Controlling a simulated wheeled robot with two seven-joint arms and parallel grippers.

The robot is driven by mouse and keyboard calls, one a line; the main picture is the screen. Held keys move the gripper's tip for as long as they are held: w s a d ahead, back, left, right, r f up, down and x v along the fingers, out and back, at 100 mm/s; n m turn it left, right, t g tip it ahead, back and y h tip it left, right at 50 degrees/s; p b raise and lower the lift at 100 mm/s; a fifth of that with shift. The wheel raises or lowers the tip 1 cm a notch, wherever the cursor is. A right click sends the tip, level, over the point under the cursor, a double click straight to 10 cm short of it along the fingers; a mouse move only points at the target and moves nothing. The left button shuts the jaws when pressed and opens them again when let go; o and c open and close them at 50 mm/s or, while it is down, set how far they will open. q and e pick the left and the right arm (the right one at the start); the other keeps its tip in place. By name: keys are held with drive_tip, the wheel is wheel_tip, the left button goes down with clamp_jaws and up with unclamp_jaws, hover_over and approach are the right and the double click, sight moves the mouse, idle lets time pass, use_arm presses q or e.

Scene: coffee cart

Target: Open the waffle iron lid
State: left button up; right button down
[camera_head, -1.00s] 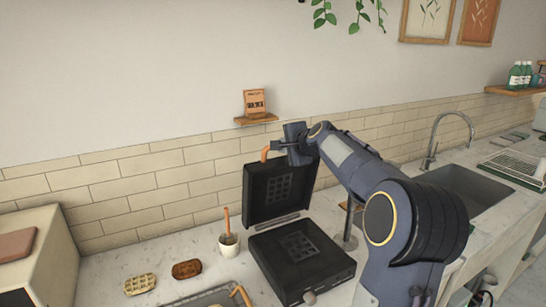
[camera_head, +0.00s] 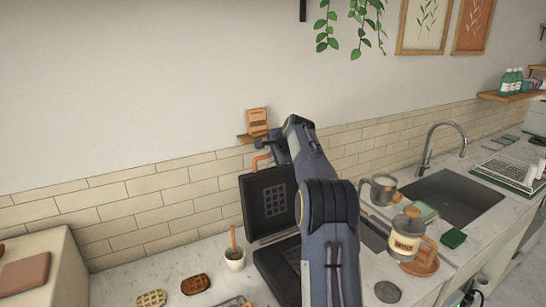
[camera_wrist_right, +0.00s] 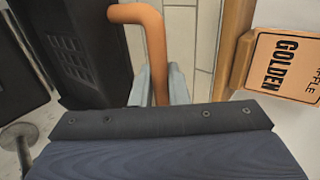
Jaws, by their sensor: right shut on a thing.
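The black waffle iron stands on the counter with its lid (camera_head: 262,205) raised roughly upright, its grid inner face showing. Its lower half (camera_head: 272,262) is partly hidden behind my right arm. The orange lid handle (camera_head: 262,159) is at the lid's top edge. My right gripper (camera_head: 268,148) is at this handle, beside the wall. In the right wrist view the orange handle (camera_wrist_right: 150,30) runs down between the grey fingers of my right gripper (camera_wrist_right: 160,85), which is shut on it. The black lid also shows there (camera_wrist_right: 75,45). My left gripper is not in view.
A small shelf (camera_head: 247,138) with an orange box (camera_head: 257,121) is close to the gripper. A white cup (camera_head: 235,260) and waffles (camera_head: 195,284) are left of the iron. A kettle (camera_head: 380,188) and a glass press (camera_head: 405,238) stand right of my arm.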

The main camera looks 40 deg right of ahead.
drive_tip(key=shift+d+r, duration=0.1)
drive_tip(key=shift+r, duration=0.05)
drive_tip(key=c, duration=1.5)
unclamp_jaws()
drive_tip(key=shift+s+r, duration=0.2)
drive_tip(key=shift+s, duration=0.1)
drive_tip(key=b+v, duration=0.2)
drive_tip(key=v, duration=0.5)
